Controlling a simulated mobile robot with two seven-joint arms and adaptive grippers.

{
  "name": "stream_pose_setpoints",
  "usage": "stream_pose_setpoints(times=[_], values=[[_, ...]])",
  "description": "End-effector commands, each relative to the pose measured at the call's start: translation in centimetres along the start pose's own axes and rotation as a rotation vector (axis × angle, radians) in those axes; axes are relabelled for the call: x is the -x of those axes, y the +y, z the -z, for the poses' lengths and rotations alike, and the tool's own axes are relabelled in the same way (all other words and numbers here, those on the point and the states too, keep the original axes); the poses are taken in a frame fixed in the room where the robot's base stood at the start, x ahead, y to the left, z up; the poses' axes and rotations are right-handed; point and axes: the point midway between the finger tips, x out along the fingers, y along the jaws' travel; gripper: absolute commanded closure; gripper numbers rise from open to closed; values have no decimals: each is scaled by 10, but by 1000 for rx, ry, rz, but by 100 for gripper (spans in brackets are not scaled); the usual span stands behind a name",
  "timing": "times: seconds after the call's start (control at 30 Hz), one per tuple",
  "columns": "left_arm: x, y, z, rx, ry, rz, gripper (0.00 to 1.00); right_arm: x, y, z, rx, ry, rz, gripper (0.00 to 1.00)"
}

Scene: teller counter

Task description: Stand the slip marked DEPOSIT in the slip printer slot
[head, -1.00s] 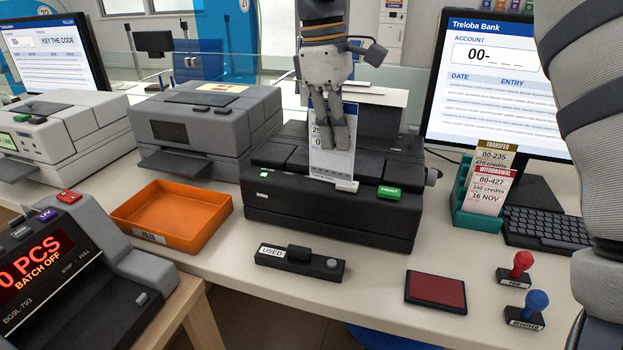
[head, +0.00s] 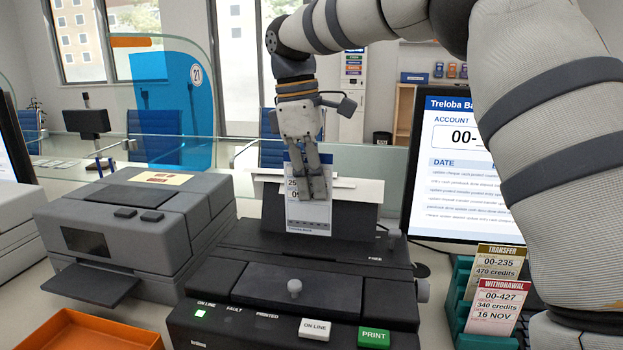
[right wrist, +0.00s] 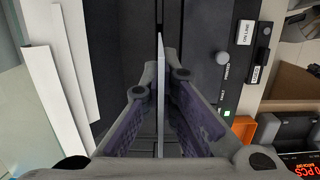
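My right gripper (head: 316,190) is shut on a white slip (head: 308,215) with a blue top band, held upright. Its heading is hidden by the fingers. The slip's lower edge shows just in front of the rear part of the dark slip printer (head: 250,318); I cannot tell whether it touches or enters the slot. In the right wrist view the slip (right wrist: 160,90) shows edge-on between the two fingers (right wrist: 160,100), over the printer's dark top (right wrist: 198,45). My left gripper is not in view.
A grey machine (head: 130,225) stands left of the printer, with an orange tray (head: 85,332) in front. A teal rack (head: 475,338) holds a TRANSFER slip (head: 495,262) and a WITHDRAWAL slip (head: 493,305) at right. A monitor (head: 430,200) and my right arm are close behind it.

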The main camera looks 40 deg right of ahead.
Motion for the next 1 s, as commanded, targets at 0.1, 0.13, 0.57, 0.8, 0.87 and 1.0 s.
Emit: stream_pose_setpoints(times=[0.1,0.13,0.57,0.8,0.87,1.0], values=[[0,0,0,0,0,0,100,-8,0,1,0,-1,2,100],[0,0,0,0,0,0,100,-10,0,1,0,0,2,100],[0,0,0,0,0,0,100,-38,-1,5,1,-1,1,100],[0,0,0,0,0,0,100,-54,0,8,1,-1,0,100],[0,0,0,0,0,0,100,-57,0,8,0,-1,1,100],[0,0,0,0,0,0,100,-67,0,10,0,-1,1,100]])
